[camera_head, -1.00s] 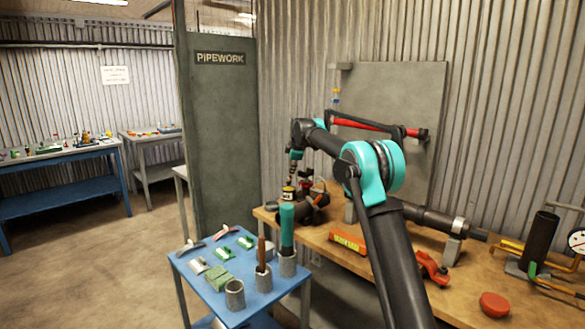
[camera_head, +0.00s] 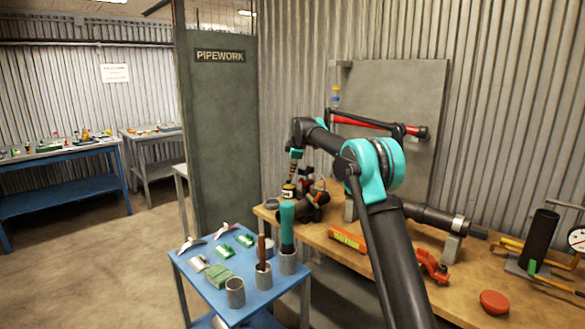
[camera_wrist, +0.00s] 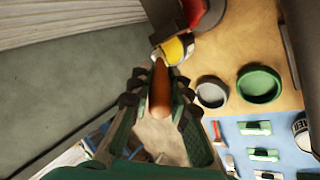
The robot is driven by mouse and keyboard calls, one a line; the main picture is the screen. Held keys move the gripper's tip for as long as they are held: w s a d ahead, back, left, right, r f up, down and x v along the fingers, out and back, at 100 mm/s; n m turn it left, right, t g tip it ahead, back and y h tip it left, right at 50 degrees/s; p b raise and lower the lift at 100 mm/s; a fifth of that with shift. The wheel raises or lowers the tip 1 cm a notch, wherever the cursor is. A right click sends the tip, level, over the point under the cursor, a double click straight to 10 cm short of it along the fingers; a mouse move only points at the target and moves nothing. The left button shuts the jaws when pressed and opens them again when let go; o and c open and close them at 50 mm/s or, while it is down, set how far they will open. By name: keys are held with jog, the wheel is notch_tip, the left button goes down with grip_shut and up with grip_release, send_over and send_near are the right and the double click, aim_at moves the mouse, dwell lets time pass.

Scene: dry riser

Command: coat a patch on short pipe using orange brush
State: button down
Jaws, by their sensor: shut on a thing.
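My gripper (camera_wrist: 160,105) is shut on an orange-brown handle, which I take to be the orange brush (camera_wrist: 160,92). The brush points away from the wrist camera toward a small container with a yellow top (camera_wrist: 174,50); I cannot tell whether its tip touches it. In the head view my gripper (camera_head: 293,172) is above the left end of the workbench, just over a dark tin with a pale label (camera_head: 288,191). The brush's bristles are hidden. A dark upright tube (camera_head: 541,240) at the bench's right may be the short pipe; I cannot tell for sure.
A blue cart (camera_head: 207,287) bears several small tools and pots, with a brown handle (camera_head: 262,248) and a green handle (camera_head: 287,228) standing up. The workbench (camera_head: 400,275) holds a long pipe (camera_head: 433,217), an orange level (camera_head: 347,239), a red clamp (camera_head: 432,265) and a red disc (camera_head: 494,303).

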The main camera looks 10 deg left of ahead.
jog(key=shift+f, duration=0.4)
dwell(0.3)
dwell(0.4)
jog(key=shift+r, duration=3.55)
jog(key=shift+s, duration=0.1)
